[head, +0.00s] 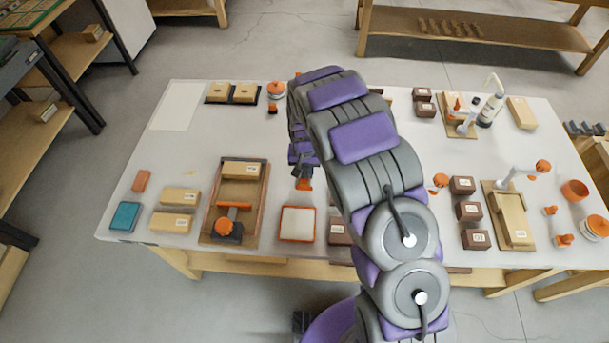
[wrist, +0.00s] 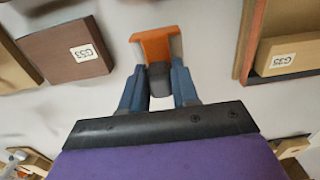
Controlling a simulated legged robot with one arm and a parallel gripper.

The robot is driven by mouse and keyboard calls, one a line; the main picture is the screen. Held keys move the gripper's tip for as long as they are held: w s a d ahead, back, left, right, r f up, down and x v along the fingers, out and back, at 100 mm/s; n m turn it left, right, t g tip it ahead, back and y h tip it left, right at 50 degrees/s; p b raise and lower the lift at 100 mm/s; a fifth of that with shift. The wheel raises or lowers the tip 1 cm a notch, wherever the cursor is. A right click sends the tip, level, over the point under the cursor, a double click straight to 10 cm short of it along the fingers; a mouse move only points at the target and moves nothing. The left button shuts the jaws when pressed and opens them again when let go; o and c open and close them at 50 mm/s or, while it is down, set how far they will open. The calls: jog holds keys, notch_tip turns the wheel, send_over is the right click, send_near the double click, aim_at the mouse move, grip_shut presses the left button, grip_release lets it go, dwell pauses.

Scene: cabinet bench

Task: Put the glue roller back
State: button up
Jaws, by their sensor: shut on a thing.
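My gripper (head: 303,172) hangs above the white bench, left of centre in the head view. In the wrist view its two blue fingers (wrist: 158,90) are shut on the dark grey handle of the glue roller (wrist: 157,45). The roller's orange head points out beyond the fingertips, with pale strips at its sides. In the head view only a small orange part of the roller (head: 304,184) shows below the gripper. A square orange-rimmed tray with a cream inside (head: 281,237) lies in front of it, apart from the roller.
A wooden tray (head: 207,235) with a block and an orange-knobbed tool stands left of the gripper. A brown labelled block (head: 339,232) sits to the right, partly behind my arm. Several brown blocks and wooden fixtures fill the right side. Bare bench lies around the roller.

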aim_at(302, 175)
jog(key=shift+w+a+f, duration=0.1)
jog(key=shift+w+a, duration=0.05)
jog(key=shift+w, duration=0.2)
jog(key=shift+w+a+f, duration=0.1)
jog(key=shift+a+f, duration=0.2)
jog(key=shift+a, duration=0.5)
notch_tip(302, 175, down, 3)
jog(key=shift+a+f+b, duration=0.1)
jog(key=shift+b, duration=0.4)
jog(key=shift+d+r, duration=0.2)
jog(key=shift+d, duration=0.45)
jog(key=shift+d+f, duration=0.1)
jog(key=shift+d, duration=0.05)
jog(key=o, duration=0.9)
jog(key=shift+a+f, duration=0.15)
jog(key=shift+a, duration=0.7)
jog(key=shift+o, duration=0.2)
jog(key=shift+d, duration=0.45)
jog(key=shift+d+r, duration=0.25)
jog(key=shift+r, duration=0.35)
notch_tip(302, 175, up, 12)
jog(key=shift+a+f+p, duration=0.1)
jog(key=shift+f+p, duration=0.15)
jog(key=shift+p, duration=0.85)
